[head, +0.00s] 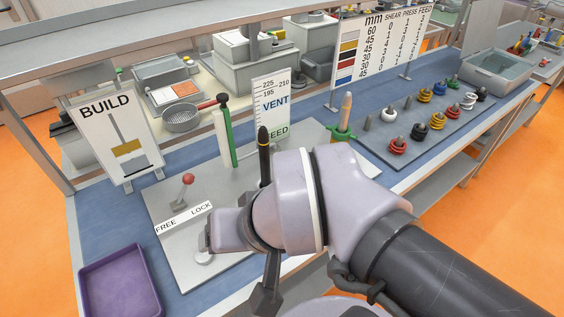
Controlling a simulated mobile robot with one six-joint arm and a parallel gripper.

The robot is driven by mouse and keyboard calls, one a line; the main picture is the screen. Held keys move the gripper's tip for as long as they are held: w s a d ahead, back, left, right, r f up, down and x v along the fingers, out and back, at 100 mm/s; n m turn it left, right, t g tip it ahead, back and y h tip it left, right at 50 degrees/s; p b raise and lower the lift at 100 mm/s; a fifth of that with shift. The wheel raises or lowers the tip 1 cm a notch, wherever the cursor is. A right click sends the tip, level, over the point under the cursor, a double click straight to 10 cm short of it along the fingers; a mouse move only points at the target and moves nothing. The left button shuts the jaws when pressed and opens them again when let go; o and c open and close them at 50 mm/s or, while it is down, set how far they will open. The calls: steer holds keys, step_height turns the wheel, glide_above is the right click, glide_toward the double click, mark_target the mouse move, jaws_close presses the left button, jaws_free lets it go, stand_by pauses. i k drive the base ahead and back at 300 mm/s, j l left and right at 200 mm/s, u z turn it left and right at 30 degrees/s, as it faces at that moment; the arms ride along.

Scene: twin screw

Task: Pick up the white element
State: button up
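The white element (469,101) is a small ring-shaped or coiled piece. My arm crosses the lower right foreground. A dark part at its end, seemingly my gripper (266,288), hangs at the bottom centre, far from the white element.
Red, black, yellow and blue elements (398,146) stand on nearby pegs. A purple tray (120,282) lies front left. A dimension sign (380,45) stands behind the board.

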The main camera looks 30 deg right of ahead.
mark_target(385, 118)
steer(key=k+z, duration=0.1)
steer(key=z, duration=1.65)
